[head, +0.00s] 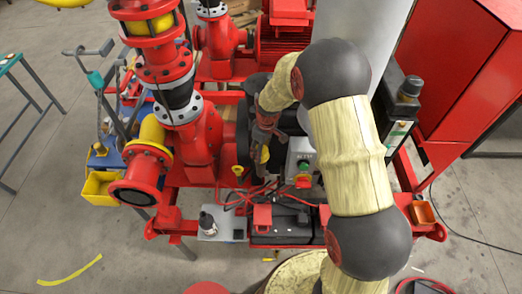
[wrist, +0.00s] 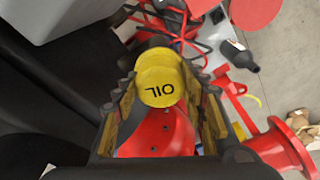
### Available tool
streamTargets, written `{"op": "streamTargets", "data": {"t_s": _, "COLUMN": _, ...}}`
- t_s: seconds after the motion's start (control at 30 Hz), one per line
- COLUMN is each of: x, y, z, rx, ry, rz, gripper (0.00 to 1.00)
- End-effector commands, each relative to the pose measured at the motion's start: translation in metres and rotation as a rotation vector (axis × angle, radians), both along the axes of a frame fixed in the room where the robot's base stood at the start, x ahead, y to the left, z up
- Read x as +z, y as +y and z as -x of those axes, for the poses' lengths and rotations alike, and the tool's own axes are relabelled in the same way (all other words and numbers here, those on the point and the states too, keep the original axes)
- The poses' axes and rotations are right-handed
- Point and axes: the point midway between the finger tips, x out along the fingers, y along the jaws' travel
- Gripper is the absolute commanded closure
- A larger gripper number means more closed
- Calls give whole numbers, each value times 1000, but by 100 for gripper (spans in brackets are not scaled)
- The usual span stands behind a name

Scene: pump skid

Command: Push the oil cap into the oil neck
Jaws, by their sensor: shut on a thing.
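The oil cap (wrist: 160,86) is yellow with "OIL" in black letters, upside down in the wrist view. It sits between the two fingers of my gripper (wrist: 163,92), which is shut on it. In the head view my gripper (head: 263,147) is at the middle of the skid, just right of the red pump casing (head: 203,140), with a bit of yellow at its tip. Red casing (wrist: 160,138) also shows between the fingers in the wrist view. I cannot make out the oil neck, and whether the cap touches it is hidden.
A flanged red pipe (head: 137,187) and a yellow bin (head: 101,187) are at left. A dark bottle (head: 208,222) stands at the front.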

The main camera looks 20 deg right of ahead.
Motion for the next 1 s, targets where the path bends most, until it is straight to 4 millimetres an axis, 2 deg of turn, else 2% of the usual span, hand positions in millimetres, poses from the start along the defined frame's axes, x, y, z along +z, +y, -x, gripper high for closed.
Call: {"op": "streamTargets", "data": {"t_s": 1.0, "x": -19, "y": 0, "z": 0, "rx": 0, "ry": 0, "rz": 0, "gripper": 88}}
